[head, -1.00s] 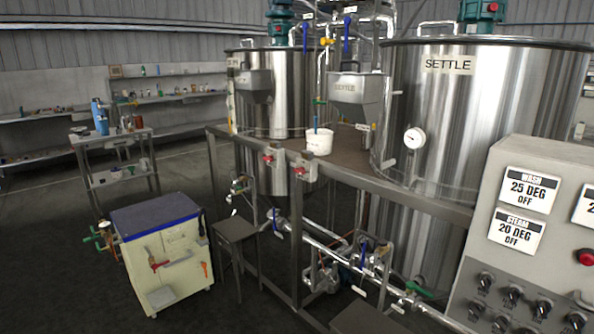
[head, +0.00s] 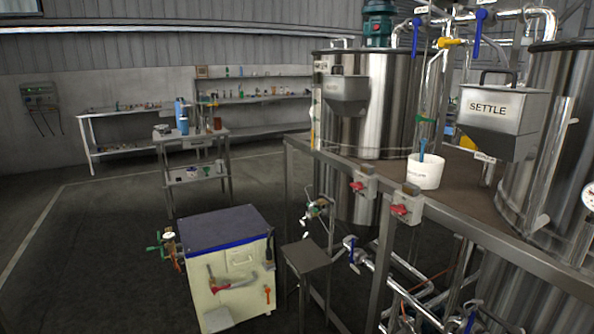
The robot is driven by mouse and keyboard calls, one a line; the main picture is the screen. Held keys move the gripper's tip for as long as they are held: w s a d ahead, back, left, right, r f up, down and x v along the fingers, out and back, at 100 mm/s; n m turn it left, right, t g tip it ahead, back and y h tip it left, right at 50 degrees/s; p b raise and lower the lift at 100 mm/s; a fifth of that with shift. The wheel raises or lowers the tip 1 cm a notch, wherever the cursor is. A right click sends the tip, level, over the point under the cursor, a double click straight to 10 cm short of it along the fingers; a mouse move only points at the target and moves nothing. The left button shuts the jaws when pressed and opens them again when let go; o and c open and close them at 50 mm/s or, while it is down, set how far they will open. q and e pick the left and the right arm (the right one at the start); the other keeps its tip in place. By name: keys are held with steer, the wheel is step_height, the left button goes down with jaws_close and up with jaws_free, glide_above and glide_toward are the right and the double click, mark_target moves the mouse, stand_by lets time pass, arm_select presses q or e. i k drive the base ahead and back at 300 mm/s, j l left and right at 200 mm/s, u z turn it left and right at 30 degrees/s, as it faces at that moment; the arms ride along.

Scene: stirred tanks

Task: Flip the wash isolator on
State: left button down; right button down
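Two small grey boxes with red handles, which look like isolators, are fixed side by side on the front rail of the tank platform. The left box (head: 366,182) is nearer the left steel tank (head: 385,100). The right box (head: 408,203) is below the white tub. I cannot read a label on either box, so I cannot tell which is the wash isolator or whether it is on. Neither of my grippers is in view.
A cream cabinet with a blue-edged top (head: 228,262) and a small dark stool (head: 306,256) stand before the platform. A white tub (head: 425,173) and a SETTLE hopper (head: 500,118) are above the deck. A trolley (head: 192,160) stands behind. The floor at left is clear.

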mark_target(358, 187)
steer(key=i+j+z, duration=0.15)
steer(key=i, duration=0.35)
steer(key=i+j+z, duration=0.2)
steer(key=i+j, duration=0.2)
steer(key=i+j+z, duration=0.15)
steer(key=i+z, duration=0.15)
steer(key=z, duration=0.15)
steer(key=i+j+z, duration=0.25)
steer(key=z, duration=0.2)
steer(key=i+j+z, duration=0.15)
steer(key=j+z, duration=0.2)
steer(key=z, duration=0.15)
steer(key=i+j+z, duration=0.15)
steer(key=j+z, duration=0.3)
steer(key=i+j+z, duration=0.2)
steer(key=j, duration=0.15)
steer(key=j+z, duration=0.25)
